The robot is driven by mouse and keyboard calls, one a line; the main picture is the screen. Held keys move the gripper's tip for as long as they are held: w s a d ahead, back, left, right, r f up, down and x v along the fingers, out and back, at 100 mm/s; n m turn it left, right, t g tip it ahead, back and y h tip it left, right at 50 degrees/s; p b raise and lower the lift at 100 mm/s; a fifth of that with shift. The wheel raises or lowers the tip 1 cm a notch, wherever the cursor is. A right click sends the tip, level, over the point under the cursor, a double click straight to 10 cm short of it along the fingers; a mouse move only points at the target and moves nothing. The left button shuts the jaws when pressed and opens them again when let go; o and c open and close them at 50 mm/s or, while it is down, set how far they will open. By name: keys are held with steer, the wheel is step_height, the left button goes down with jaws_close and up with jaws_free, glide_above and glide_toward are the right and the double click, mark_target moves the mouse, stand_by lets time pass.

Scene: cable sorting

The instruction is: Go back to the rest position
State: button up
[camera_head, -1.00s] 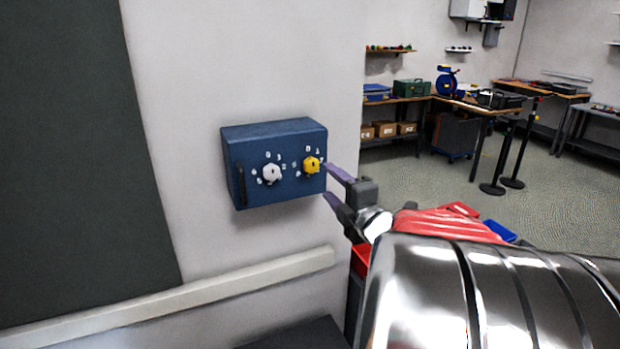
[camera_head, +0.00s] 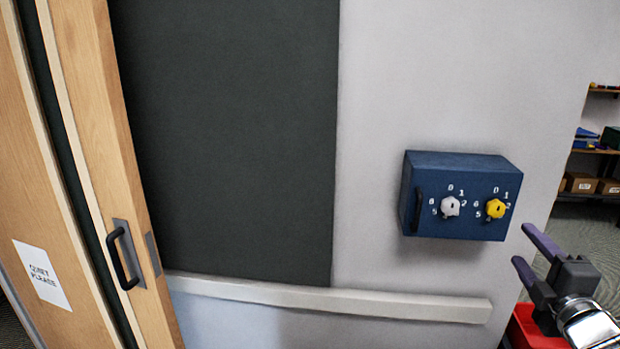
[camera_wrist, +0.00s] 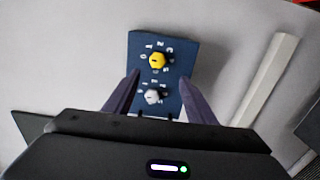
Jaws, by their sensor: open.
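My gripper (camera_head: 529,254) is open and empty at the lower right of the head view. Its two purple fingers point up and left toward a blue wall box, apart from it. The blue box (camera_head: 425,225) is fixed to the pale wall and has a white knob (camera_head: 450,206) and a yellow knob (camera_head: 496,208) with numbers around them. In the wrist view the box (camera_wrist: 190,50) shows between and beyond my open fingers (camera_wrist: 158,95), with the yellow knob (camera_wrist: 157,60) above the white knob (camera_wrist: 153,96).
A pale rail (camera_head: 370,301) runs along the wall below a dark panel (camera_head: 235,130). A wooden door (camera_head: 100,150) with a black handle (camera_head: 122,257) is at the left. A red bin (camera_head: 535,330) is below my gripper. Shelves with boxes (camera_head: 595,185) stand at the far right.

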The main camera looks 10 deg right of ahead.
steer(key=w+a+f+m+g, duration=0.35)
steer(key=w+a, duration=0.25)
steer(key=a, duration=0.4)
steer(key=s+a+f+m+g+y, duration=0.2)
steer(key=s+a+f+m+g, duration=0.2)
steer(key=s+a, duration=0.4)
steer(key=s+a+f+m+g+y, duration=0.3)
steer(key=s+a+m, duration=0.4)
steer(key=a, duration=0.7)
steer(key=shift+s+a+f+g, duration=0.2)
steer(key=shift+s+f+g, duration=0.45)
steer(key=shift+s, duration=0.4)
